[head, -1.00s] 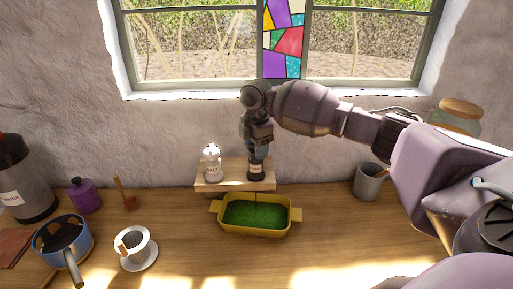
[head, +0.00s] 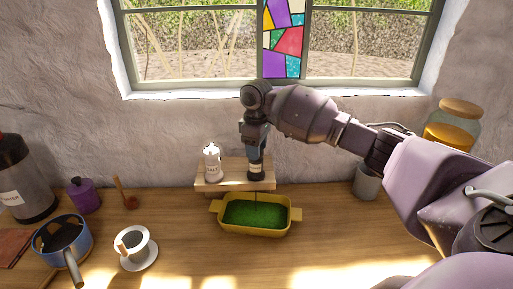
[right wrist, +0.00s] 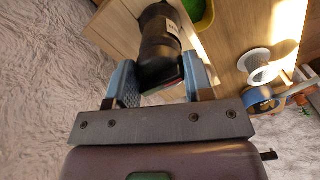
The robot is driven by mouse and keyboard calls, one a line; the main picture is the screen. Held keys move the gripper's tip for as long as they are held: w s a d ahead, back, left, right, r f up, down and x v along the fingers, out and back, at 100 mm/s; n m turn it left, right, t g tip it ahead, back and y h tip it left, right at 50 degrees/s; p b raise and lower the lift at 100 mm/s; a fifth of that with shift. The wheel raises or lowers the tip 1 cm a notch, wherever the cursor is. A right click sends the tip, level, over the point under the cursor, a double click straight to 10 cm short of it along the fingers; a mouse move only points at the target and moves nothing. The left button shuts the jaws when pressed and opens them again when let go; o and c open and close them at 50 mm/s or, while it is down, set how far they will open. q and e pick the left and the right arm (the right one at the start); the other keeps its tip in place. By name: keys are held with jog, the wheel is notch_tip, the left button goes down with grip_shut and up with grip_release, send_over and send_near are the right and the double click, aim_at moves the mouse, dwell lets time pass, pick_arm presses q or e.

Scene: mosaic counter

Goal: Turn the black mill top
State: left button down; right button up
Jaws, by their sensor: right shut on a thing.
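The black mill (head: 256,171) stands upright on a small wooden riser (head: 207,186) against the wall. My right gripper (head: 257,150) reaches down over it from above and is shut on its top. In the right wrist view the black mill (right wrist: 160,38), with a pale label, has its top between the two blue-grey fingers of my right gripper (right wrist: 160,82). The fingers hide part of the top. A white mill (head: 212,164) stands on the riser to the left of the black one. My left gripper is not in view.
A yellow dish (head: 226,230) with green contents sits in front of the riser. A grey cup (head: 366,184) and a glass jar (head: 456,125) are at right.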

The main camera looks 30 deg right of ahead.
jog(key=shift+m, duration=1)
jog(key=o, duration=0.9)
pick_arm(q)
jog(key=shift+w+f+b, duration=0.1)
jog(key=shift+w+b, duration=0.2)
jog(key=shift+b, duration=0.2)
pick_arm(e)
notch_tip(320, 180, up, 11)
jog(key=shift+f, duration=0.1)
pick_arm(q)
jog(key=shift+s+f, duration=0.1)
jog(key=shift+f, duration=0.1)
